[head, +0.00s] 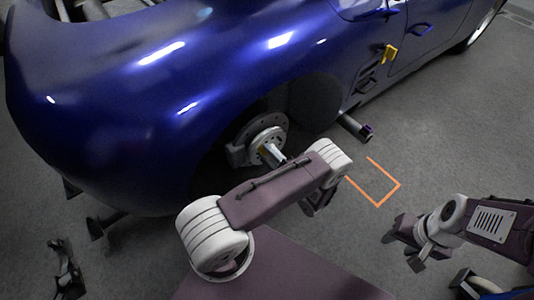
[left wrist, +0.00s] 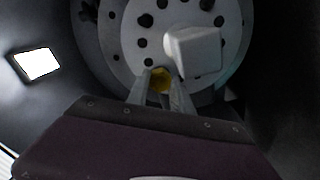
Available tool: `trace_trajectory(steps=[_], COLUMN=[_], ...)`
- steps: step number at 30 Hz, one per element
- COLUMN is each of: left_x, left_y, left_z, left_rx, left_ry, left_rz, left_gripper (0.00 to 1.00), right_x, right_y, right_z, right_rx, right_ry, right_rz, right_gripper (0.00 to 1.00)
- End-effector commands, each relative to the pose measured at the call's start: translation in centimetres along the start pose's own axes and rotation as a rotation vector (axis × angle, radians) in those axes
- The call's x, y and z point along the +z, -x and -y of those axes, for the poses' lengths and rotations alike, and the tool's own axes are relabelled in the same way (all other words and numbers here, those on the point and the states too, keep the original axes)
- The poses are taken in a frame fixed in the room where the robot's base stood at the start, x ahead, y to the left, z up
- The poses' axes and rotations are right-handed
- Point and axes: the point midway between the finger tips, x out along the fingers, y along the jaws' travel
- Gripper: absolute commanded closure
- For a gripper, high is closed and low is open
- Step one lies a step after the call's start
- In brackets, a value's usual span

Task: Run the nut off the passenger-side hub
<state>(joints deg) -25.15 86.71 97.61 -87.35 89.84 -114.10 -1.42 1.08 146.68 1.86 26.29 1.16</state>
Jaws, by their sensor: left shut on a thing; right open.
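The hub (head: 262,135) sits in the blue car's open wheel arch, a pale disc with a ring of dark holes. It fills the top of the left wrist view (left wrist: 150,50), with a pale block (left wrist: 192,50) standing out from its middle. My left gripper (left wrist: 161,88) is shut on a yellow nut (left wrist: 160,80) just below that block. I cannot tell whether the nut touches the hub. My right gripper (head: 425,252) is open and empty at the lower right.
The blue car body (head: 180,90) overhangs the hub. An orange outline (head: 378,205) is marked on the grey floor. A dark cylindrical piece (head: 355,127) juts out below the car. A dark stand (head: 67,270) is at the lower left.

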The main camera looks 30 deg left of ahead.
Motion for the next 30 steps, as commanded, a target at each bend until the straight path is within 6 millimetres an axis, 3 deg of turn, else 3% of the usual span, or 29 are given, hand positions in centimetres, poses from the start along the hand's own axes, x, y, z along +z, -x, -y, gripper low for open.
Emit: trace_trajectory(steps=[6, 11, 17, 18, 20, 30], left_x=[-0.08, -0.03, -0.01, -0.01, -0.01, 0.02], left_y=[0.08, 0.11, 0.11, 0.11, 0.11, 0.10], left_z=[-0.08, 0.01, 0.05, 0.06, 0.05, 0.07], left_rx=[-0.001, -0.001, -0.001, -0.001, -0.001, -0.001], left_ry=[0.502, 0.724, 0.745, 0.745, 0.744, 0.678], left_rz=[0.000, 0.000, 0.000, 0.000, 0.000, 0.000], left_gripper=[1.00, 1.00, 1.00, 0.70, 0.59, 0.59], right_x=[-0.07, -0.09, -0.08, -0.08, -0.08, -0.07], right_y=[0.70, 0.84, 0.80, 0.79, 0.79, 0.66], right_z=[0.01, 0.02, 0.02, 0.02, 0.02, 0.01], right_rx=[0.000, 0.000, 0.000, 0.000, 0.000, 0.000], right_ry=[0.000, 0.000, 0.000, 0.000, 0.000, 0.000], right_rz=[0.000, 0.000, 0.000, 0.000, 0.000, 0.000], right_gripper=[0.56, 0.56, 0.56, 0.56, 0.56, 0.56])
